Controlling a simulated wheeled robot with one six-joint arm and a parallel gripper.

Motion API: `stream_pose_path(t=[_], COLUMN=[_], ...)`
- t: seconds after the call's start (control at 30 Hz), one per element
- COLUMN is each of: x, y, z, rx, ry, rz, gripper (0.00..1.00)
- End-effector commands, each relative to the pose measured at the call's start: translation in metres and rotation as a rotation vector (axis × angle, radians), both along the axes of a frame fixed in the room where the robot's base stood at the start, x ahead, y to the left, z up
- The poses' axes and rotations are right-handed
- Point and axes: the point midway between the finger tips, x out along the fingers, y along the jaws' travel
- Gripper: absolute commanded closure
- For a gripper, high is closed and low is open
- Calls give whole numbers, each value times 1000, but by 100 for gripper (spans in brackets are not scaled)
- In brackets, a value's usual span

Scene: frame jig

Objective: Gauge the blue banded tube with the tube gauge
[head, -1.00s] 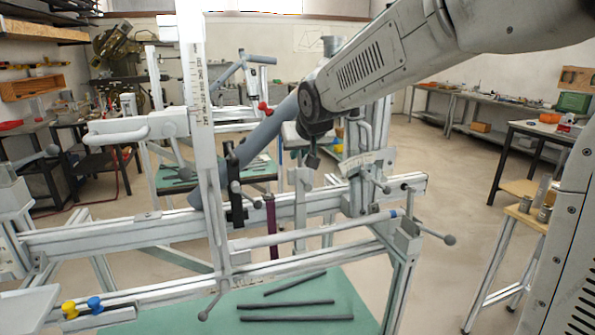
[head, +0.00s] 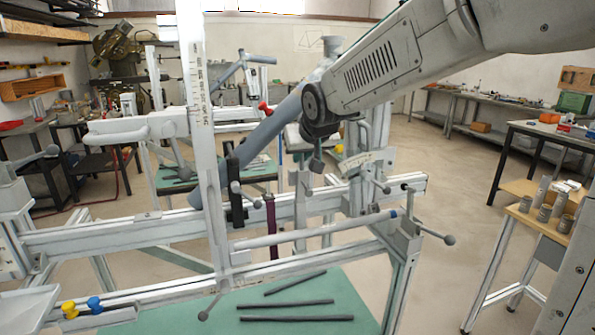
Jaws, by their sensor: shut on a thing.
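My gripper (head: 316,160) points down at the end of the arm, above the frame jig (head: 150,232) and in front of its slanted grey-blue tube. It is shut on a small grey thing, too small and dark to name. A pale horizontal tube (head: 320,229) with a blue band near its right end lies across the jig, below and apart from my gripper; I cannot tell whether it is the blue banded tube of the task. I cannot pick out the tube gauge for certain.
A blue knob (head: 95,305) and a yellow knob (head: 69,310) sit at the lower left. Several dark rods lie on the green mat (head: 345,290). Several grey cylinders stand on the wooden bench (head: 513,208) at the right. Open floor lies between jig and bench.

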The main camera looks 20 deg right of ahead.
Motion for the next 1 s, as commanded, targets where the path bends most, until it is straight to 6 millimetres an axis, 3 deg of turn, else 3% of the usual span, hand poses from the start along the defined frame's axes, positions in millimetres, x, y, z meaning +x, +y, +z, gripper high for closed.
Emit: stream_pose_path(t=[0.37,0.77,1.0], x=[-20,-22,-35], y=[0,0,0], z=[-4,-4,-9], rx=[0,0,-1], ry=[1,1,1], rz=[0,0,1], gripper=[100,100,100])
